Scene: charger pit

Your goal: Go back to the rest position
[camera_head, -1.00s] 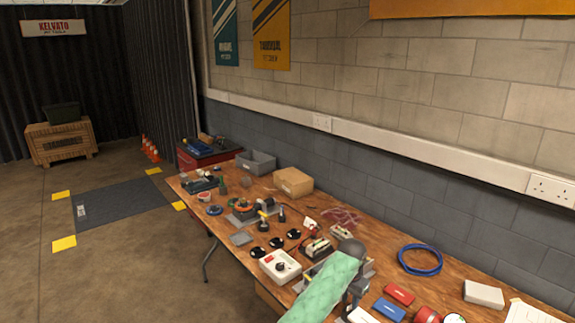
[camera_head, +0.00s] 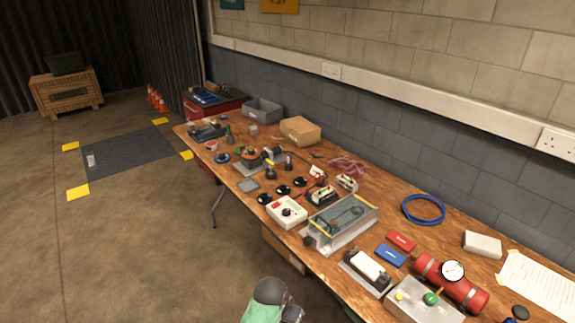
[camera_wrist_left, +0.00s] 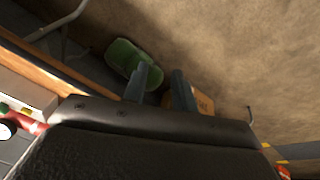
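My left arm shows at the bottom edge of the head view, with its green sleeve and grey joint in front of the bench. Only a dark part of my left gripper (camera_head: 294,312) shows there, off the front edge of the bench. In the left wrist view my left gripper (camera_wrist_left: 160,79) has its two fingers apart with nothing between them, over the floor. My right gripper is not in view.
The wooden workbench (camera_head: 375,222) runs along the wall, crowded with a metal tray (camera_head: 340,226), a red cylinder (camera_head: 462,285) and a blue cable coil (camera_head: 424,210). A green bin (camera_wrist_left: 128,62) is below. Open floor (camera_head: 120,250) lies left.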

